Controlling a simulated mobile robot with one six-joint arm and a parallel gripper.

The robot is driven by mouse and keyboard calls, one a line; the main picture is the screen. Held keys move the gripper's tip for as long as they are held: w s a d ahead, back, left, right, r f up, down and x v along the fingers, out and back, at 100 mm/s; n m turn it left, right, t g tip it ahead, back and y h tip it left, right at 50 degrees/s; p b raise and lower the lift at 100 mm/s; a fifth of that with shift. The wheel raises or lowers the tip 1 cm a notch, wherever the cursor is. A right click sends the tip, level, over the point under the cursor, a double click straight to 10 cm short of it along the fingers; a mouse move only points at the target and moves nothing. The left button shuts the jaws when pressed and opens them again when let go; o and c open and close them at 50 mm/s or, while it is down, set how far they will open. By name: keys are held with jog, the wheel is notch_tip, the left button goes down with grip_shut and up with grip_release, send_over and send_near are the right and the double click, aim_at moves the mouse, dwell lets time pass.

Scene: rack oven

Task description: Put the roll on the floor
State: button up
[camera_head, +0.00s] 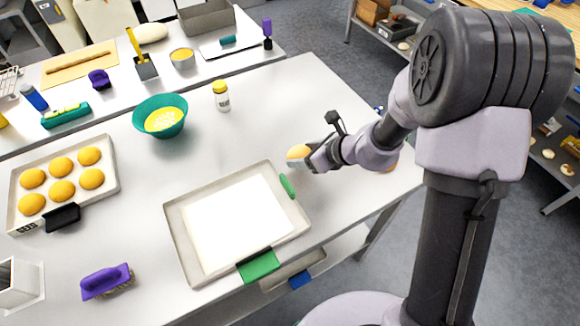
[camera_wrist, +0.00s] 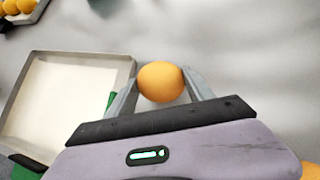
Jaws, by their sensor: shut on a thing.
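A golden roll (camera_head: 297,152) is between the fingers of my gripper (camera_head: 304,160), to the right of the empty baking tray. In the wrist view the same roll (camera_wrist: 161,82) sits between the two grey fingertips (camera_wrist: 162,90), which are shut on it. The roll is over the white table; I cannot tell how far above the top it is. Another orange-gold thing (camera_head: 393,167) shows partly behind my arm near the table's right end, and at the lower right of the wrist view (camera_wrist: 310,170). The grey floor (camera_head: 500,235) lies beyond the table's right edge.
A lined tray (camera_head: 176,222) with green grips lies at the table's front. A tray (camera_head: 113,185) of several rolls is at left. A teal bowl (camera_head: 150,106), a yellow-capped jar (camera_head: 221,97) and a purple brush (camera_head: 106,280) stand around. A shelf (camera_head: 560,200) stands at far right.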

notch_tip(320, 180, down, 4)
jog(key=shift+r+b, duration=0.1)
jog(key=shift+b, duration=0.7)
jog(key=shift+r, duration=0.1)
jog(key=o, duration=1.5)
